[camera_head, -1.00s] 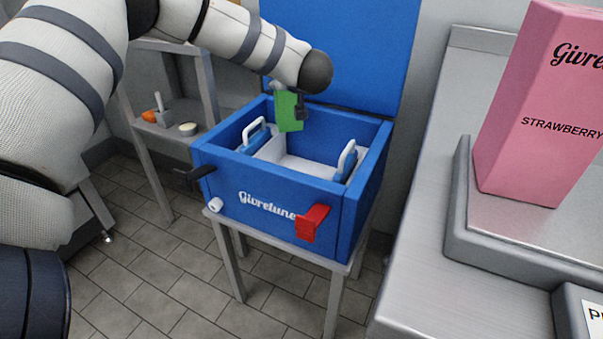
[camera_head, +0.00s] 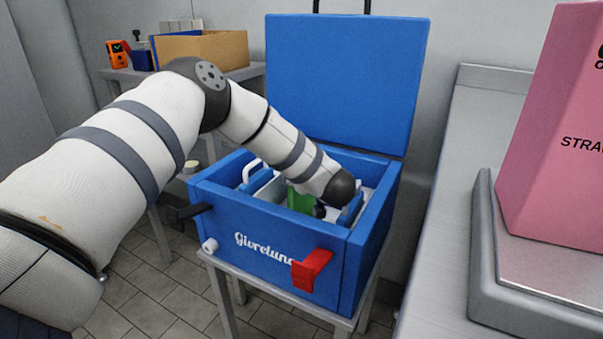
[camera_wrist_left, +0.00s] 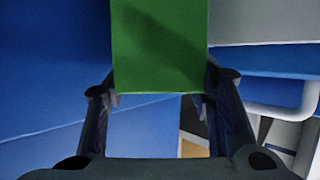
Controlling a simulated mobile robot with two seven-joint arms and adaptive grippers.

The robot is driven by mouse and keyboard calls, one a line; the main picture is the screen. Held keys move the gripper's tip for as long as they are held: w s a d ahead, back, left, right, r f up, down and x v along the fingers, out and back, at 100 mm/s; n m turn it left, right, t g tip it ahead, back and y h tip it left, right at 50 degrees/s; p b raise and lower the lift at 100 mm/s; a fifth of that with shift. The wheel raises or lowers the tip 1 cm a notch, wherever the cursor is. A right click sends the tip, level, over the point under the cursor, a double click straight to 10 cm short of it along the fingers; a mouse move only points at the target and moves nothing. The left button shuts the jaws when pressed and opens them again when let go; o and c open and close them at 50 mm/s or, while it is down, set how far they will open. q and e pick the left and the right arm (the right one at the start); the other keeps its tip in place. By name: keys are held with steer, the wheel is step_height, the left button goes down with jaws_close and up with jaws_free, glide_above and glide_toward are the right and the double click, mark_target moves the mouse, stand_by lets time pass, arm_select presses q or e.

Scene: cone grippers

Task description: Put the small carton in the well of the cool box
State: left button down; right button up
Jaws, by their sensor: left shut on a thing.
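The small green carton (camera_head: 300,201) is in my left gripper (camera_head: 319,208), down inside the open blue cool box (camera_head: 225,225). In the left wrist view the carton (camera_wrist_left: 160,45) sits between the two fingers (camera_wrist_left: 160,97), which are shut on it. The carton's lower part is hidden behind the box's front wall, so I cannot tell whether it touches the floor of the well. A blue block with a white handle (camera_head: 252,176) stands at the well's left, and another blue block (camera_head: 350,210) at its right. My right gripper is not in view.
The blue lid (camera_head: 345,85) stands open behind the box. A red latch (camera_head: 312,268) hangs at the front. A large pink strawberry carton (camera_head: 560,140) stands on a scale on the metal counter at right. A shelf with a cardboard box (camera_head: 205,50) is behind left.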

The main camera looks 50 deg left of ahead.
arm_select(q)
steer(key=c, duration=0.7)
jaws_free()
steer(key=shift+f, duration=0.1)
steer(key=shift+c, duration=0.2)
steer(key=shift+d+r, duration=0.25)
steer(key=shift+r, duration=0.05)
steer(key=p+v, duration=0.2)
steer(key=v, duration=0.5)
steer(key=shift+s+a, duration=0.1)
steer(key=shift+s, duration=0.05)
